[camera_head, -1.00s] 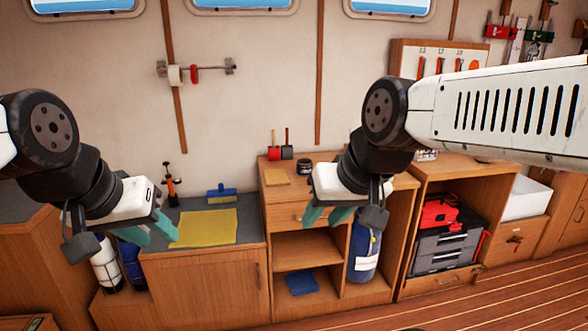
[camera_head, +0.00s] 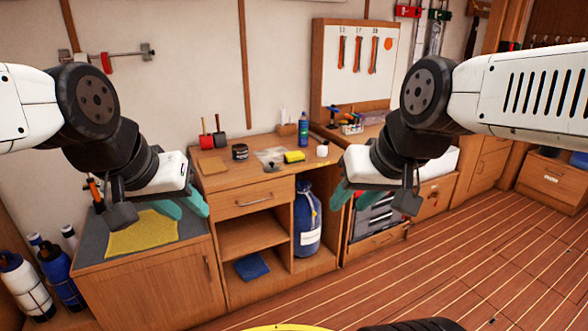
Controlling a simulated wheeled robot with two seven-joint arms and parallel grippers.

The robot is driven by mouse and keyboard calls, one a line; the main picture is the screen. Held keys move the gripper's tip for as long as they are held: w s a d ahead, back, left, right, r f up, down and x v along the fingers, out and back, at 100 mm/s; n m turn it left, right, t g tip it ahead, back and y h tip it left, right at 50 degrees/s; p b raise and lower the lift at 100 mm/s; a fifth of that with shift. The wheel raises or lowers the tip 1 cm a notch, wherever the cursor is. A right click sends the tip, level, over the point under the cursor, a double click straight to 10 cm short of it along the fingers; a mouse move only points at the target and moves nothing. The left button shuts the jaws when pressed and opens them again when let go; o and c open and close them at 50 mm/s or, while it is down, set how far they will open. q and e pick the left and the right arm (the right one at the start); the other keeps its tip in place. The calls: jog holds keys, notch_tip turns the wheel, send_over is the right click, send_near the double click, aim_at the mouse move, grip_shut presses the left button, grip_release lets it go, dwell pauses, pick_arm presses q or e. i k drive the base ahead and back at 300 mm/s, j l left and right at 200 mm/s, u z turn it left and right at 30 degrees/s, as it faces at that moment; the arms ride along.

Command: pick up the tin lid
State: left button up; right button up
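A small dark tin (camera_head: 240,152) stands on the wooden counter (camera_head: 240,179). My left gripper (camera_head: 184,207) hangs over the lower cabinet with the yellow cloth, left of and nearer than the tin. Its teal fingers look apart and empty. My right gripper (camera_head: 352,197) hangs to the right of the counter, in front of the grey toolbox. Its fingers also look apart and empty.
On the counter are a yellow sponge (camera_head: 294,156), a blue bottle (camera_head: 303,130), a white cup-like item (camera_head: 322,150), a brown square pad (camera_head: 212,166) and red and dark upright tools. Open wooden floor lies at right.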

aim_at(271, 168)
jog(key=i+j+z, duration=0.35)
jog(key=i, duration=0.15)
jog(key=i+j+z, duration=0.3)
jog(key=i+j, duration=0.15)
jog(key=i+j+z, duration=0.35)
jog(key=j, duration=0.25)
jog(key=i, duration=0.1)
